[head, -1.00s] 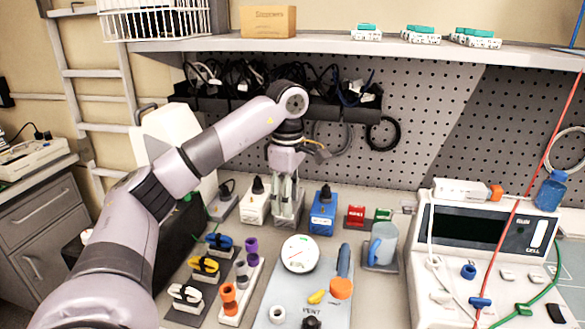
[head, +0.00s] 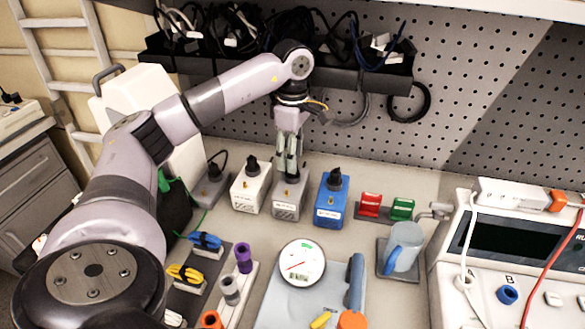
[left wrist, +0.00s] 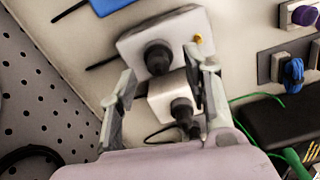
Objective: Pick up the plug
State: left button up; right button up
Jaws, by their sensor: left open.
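My left gripper (head: 290,172) points down, open, over a grey box (head: 287,208) at the back of the bench. In the left wrist view, its two fingers (left wrist: 162,88) stand apart, with the grey box (left wrist: 128,47) and its black plug (left wrist: 158,58) beyond and between them. A white box (head: 248,196) with a black plug (head: 252,164) stands just left, and a blue box (head: 330,208) with a black plug (head: 334,178) just right. Another black plug with a cable sits on a grey base (head: 212,190) farther left.
A black cable bin (head: 340,78) hangs on the pegboard behind my arm.

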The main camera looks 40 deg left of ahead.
pick_arm(q)
notch_tip(320, 180, down, 3)
jog(key=shift+w+a+r, duration=0.1)
jog(key=shift+a, duration=0.05)
jog(key=shift+c, duration=0.5)
grip_shut()
